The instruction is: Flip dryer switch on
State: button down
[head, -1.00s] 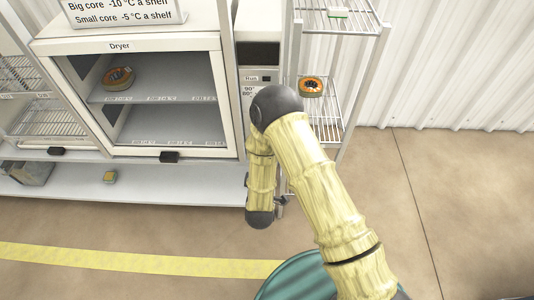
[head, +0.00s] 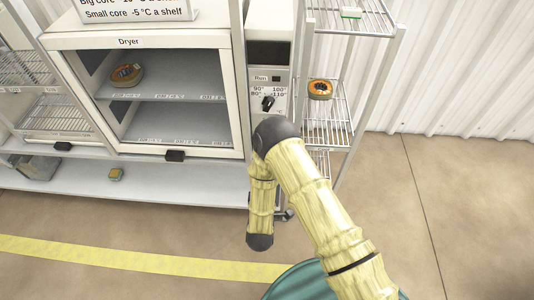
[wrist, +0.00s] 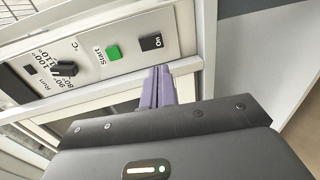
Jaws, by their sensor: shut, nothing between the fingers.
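The dryer (head: 232,70) stands at the left of the head view, with a control panel (head: 259,102) on its right side. In the head view my arm hides the panel's lower part and the switch.
A round reel (head: 127,75) sits on the dryer's upper shelf behind the front pane. A wire rack (head: 340,125) stands right of the panel with another reel (head: 320,89) on it. A low white ledge (head: 190,188) runs beneath the dryer. The floor at right is clear.

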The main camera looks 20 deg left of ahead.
jog(key=x, duration=1.2)
jog(key=shift+w+d+f, duration=0.1)
jog(key=s+d+f, duration=0.2)
jog(key=s+d, duration=0.1)
jog(key=s, duration=1)
jog(key=shift+s, duration=0.3)
jog(key=shift+w+d, duration=0.1)
